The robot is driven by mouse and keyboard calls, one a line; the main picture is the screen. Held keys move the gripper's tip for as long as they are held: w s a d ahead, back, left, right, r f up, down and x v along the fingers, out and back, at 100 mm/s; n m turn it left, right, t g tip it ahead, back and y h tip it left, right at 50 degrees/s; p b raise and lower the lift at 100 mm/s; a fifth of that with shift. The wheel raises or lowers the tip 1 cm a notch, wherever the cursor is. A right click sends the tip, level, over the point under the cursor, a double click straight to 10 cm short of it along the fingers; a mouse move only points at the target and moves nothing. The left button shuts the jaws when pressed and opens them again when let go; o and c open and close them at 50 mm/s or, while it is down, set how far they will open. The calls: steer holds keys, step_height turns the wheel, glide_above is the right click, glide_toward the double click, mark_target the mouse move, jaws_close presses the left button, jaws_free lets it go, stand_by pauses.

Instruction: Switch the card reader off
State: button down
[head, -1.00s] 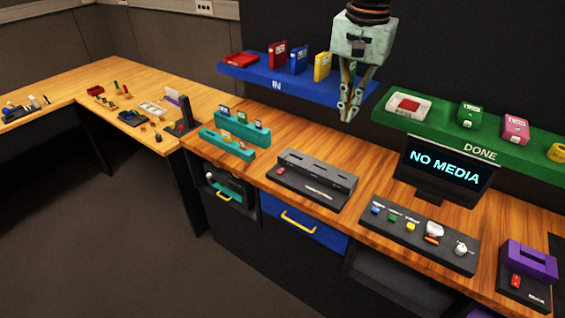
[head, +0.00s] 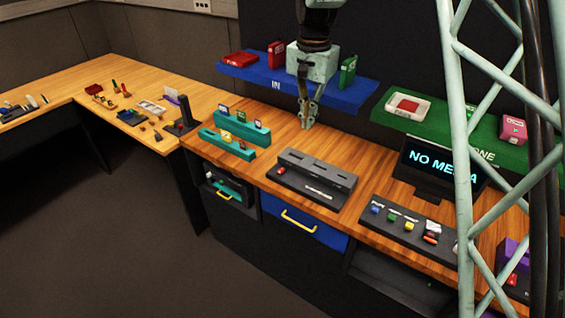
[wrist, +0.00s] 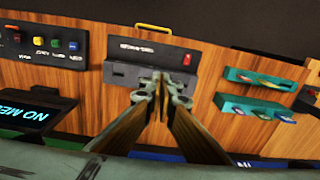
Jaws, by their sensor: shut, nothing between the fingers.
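The card reader appears to be the dark grey slotted unit (head: 312,178) on the wooden counter, with a raised back block and a label strip. A small red switch (head: 282,170) sits at its front left; in the wrist view the red switch (wrist: 187,60) shows at the unit's upper right. Whether the switch is on or off cannot be told. My gripper (head: 308,124) is shut and empty, pointing down above the counter behind the unit. In the wrist view my fingertips (wrist: 160,82) overlap the unit's near edge. A monitor (head: 441,170) reads "NO MEDIA", partly covered by my mast.
Teal racks (head: 243,131) with cards stand left of the unit. A button panel (head: 410,228) with coloured knobs lies to the right. A blue shelf (head: 345,97) and a green shelf (head: 415,126) hang behind. Bare wood lies between racks and unit.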

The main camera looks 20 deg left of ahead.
steer(key=p, duration=0.1)
glide_above(282, 169)
step_height(282, 169, down, 9)
steer(key=shift+m+g, duration=0.3)
steer(key=shift+f, duration=0.15)
steer(key=shift+d+f+p, duration=0.1)
steer(key=shift+f+p, duration=0.5)
steer(key=shift+f, duration=6.25)
